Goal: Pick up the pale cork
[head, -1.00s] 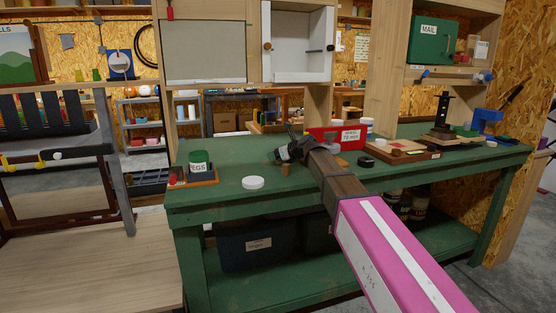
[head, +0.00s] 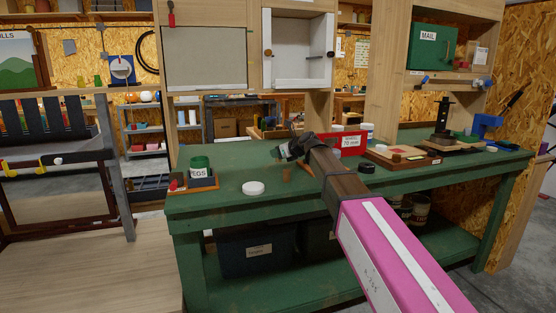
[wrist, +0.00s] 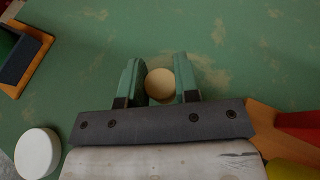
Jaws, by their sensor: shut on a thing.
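The pale cork (wrist: 159,85) shows in the wrist view as a round tan end between the two green finger pads. My gripper (wrist: 160,83) is shut on it, with a pad on each side. In the head view my gripper (head: 289,151) is above the middle of the green bench (head: 225,193), and I cannot make out the cork there. How far the cork is from the bench top is hard to tell.
A white disc (head: 253,188) lies in front and left; it also shows in the wrist view (wrist: 38,152). A red box (head: 347,143) and a black disc (head: 367,168) are to the right.

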